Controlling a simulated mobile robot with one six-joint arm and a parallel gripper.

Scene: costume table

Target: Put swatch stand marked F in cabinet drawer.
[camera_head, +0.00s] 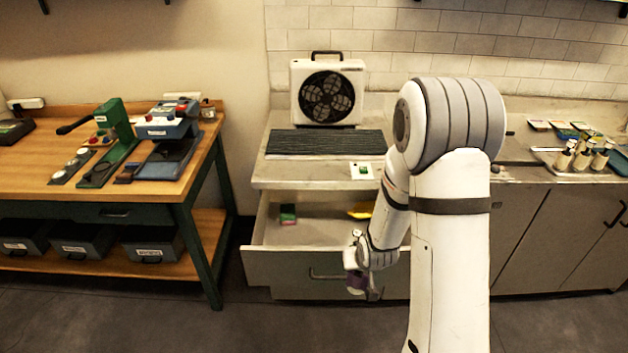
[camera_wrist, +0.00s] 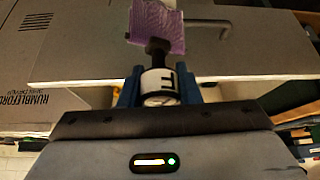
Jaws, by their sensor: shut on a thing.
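My gripper (camera_wrist: 159,88) is shut on the swatch stand (camera_wrist: 158,84), which has a white base with a dark letter, seen turned and looking like F, a dark stem and a purple swatch (camera_wrist: 157,25). In the head view my gripper (camera_head: 364,284) hangs low in front of the drawer face, and the purple swatch (camera_head: 356,281) shows beside it. The cabinet drawer (camera_head: 275,265) is pulled open below the counter. My arm hides its right part.
A green item (camera_head: 288,213) and a yellow item (camera_head: 361,210) lie in the drawer. The drawer's middle floor looks clear. A fan (camera_head: 327,92) stands on the counter above. A workbench (camera_head: 190,185) is at left; a tray of bottles (camera_head: 566,172) is at right.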

